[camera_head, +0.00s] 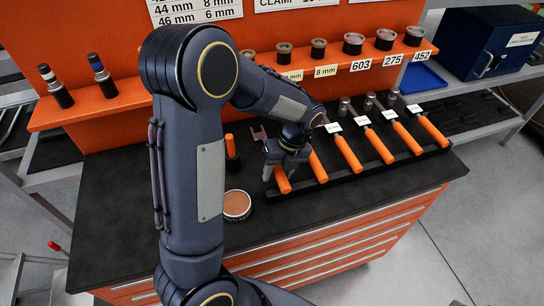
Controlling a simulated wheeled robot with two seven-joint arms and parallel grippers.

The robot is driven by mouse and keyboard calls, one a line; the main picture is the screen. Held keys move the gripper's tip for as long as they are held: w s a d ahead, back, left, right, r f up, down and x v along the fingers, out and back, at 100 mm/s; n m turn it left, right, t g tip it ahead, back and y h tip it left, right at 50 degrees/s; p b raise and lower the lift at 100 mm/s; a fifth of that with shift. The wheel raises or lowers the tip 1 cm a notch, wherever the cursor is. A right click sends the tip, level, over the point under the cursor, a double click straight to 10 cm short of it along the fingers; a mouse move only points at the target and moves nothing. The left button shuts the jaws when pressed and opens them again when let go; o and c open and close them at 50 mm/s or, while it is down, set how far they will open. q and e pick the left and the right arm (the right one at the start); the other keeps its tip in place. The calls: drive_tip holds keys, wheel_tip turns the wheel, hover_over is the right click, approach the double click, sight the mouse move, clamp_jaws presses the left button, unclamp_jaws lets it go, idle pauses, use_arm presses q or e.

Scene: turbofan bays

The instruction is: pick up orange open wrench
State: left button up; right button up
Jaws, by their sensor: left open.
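The orange open wrench (283,183) is the leftmost tool in the row on the dark bench. The lower end of its orange handle shows, and a grey forked head that appears to be its own shows behind my wrist. My left gripper (281,171) is open and points down over this handle, with its fingers near the handle's sides. I cannot tell whether they touch it. My gripper and wrist hide the middle of the wrench. My right gripper is not in view.
Several orange-handled tools (347,155) lie close by on the right in a black rack (350,184). A round tin (237,205) and an upright orange-and-black item (231,150) stand left of the wrench. An orange shelf (130,99) with sockets runs behind. The bench's front left is clear.

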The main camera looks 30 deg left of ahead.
use_arm(q)
drive_tip(key=c, duration=1)
clamp_jaws()
drive_tip(key=shift+r, duration=0.15)
